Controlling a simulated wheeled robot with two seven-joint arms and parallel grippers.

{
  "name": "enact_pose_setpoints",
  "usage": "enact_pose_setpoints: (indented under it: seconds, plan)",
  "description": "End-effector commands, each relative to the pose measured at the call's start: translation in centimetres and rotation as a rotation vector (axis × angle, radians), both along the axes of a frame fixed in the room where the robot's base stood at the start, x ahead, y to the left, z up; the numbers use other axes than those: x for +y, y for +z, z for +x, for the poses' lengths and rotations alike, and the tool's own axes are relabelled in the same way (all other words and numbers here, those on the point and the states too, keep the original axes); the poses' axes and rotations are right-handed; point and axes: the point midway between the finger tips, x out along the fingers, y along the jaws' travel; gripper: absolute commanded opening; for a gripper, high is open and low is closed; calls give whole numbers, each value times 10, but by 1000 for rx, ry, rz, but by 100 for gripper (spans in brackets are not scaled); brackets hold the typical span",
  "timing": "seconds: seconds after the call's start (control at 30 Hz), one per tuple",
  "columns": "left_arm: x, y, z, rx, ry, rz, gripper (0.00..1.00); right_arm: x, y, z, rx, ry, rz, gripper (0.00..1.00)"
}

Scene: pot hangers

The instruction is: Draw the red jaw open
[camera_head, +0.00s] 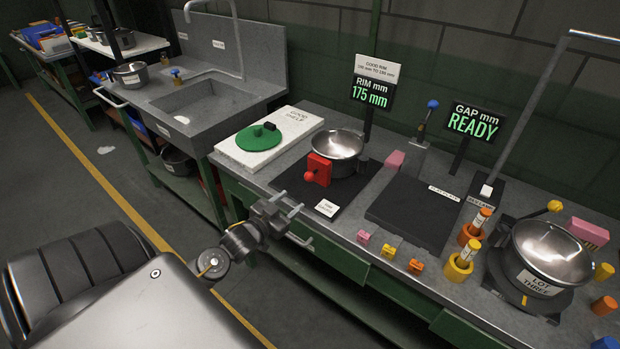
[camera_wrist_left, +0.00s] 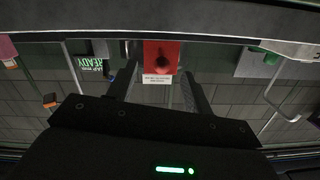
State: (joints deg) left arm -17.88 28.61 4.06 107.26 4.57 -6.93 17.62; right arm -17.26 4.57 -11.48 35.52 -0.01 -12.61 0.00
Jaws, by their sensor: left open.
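The red jaw (camera_head: 319,166) is a red block with a round red knob (camera_head: 309,176) on its front. It stands on a dark plate against the near side of a steel bowl (camera_head: 335,143). My left gripper (camera_head: 300,226) is open and empty at the counter's front edge, nearer than the jaw and apart from it. In the left wrist view, which looks upside down, the red jaw (camera_wrist_left: 160,53) shows ahead between the two spread fingers (camera_wrist_left: 157,90). I cannot tell whether the jaw touches the bowl. My right gripper is not in view.
A small white label (camera_head: 326,208) stands in front of the jaw. A green lid (camera_head: 258,137) lies on the white board to the left. A display reads 175 mm (camera_head: 370,93); another reads READY (camera_head: 472,122). A dark flat plate (camera_head: 415,210) is to the right, with small coloured blocks before it.

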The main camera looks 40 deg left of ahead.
Motion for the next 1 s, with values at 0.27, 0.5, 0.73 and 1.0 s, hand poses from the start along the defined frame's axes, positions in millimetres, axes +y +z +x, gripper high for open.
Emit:
enact_pose_setpoints:
  seconds: [0.27,0.5,0.73,1.0]
  plan:
    - [9,23,8,-86,-24,9,51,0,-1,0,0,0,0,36]
    - [10,25,34,-85,-23,8,51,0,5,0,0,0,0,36]
    - [11,24,77,-84,-23,8,51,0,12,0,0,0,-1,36]
    - [11,23,110,-83,-23,9,51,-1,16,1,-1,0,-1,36]
